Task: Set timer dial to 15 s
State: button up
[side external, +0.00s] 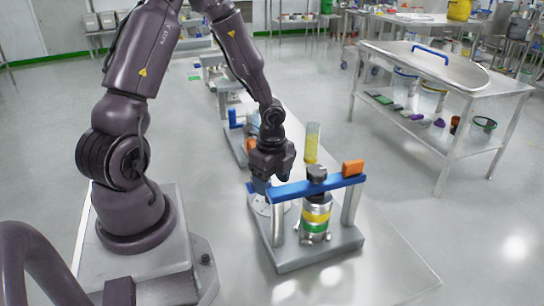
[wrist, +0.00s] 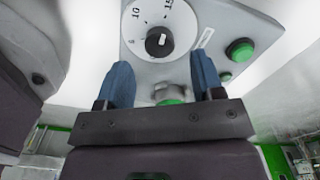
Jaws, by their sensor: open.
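The timer dial (wrist: 158,42) is a black knob with a white pointer mark on a round white scale, set in a grey panel. The scale numbers 10 and 15 are legible at its upper edge; the exact reading of the pointer is too small to tell. My gripper (wrist: 159,62) is open, its two blue fingers apart on either side of the line to the knob, with nothing between them touching. In the side external view my gripper (side external: 272,165) points down behind the blue crossbar, above a partly hidden white round face (side external: 262,206).
Green buttons (wrist: 240,50) sit on the panel right of the dial. A stand with a blue crossbar (side external: 310,187) and an orange block (side external: 353,168) holds a banded metal vessel (side external: 316,216) close to my gripper. A clear yellow-filled cylinder (side external: 312,142) stands just behind.

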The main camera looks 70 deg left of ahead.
notch_tip(320, 180, up, 9)
dwell(0.3)
jog(key=s+d+r+n+t, duration=0.2)
jog(key=s+d+r+n, duration=0.2)
jog(key=d+r+n, duration=0.2)
jog(key=s+d+r+n+t, duration=0.3)
jog(key=d+r+n, duration=0.3)
jog(key=r, duration=0.5)
jog(key=shift+s+r+n+t, duration=0.2)
jog(key=shift+s+n+t, duration=0.15)
jog(key=shift+s, duration=0.4)
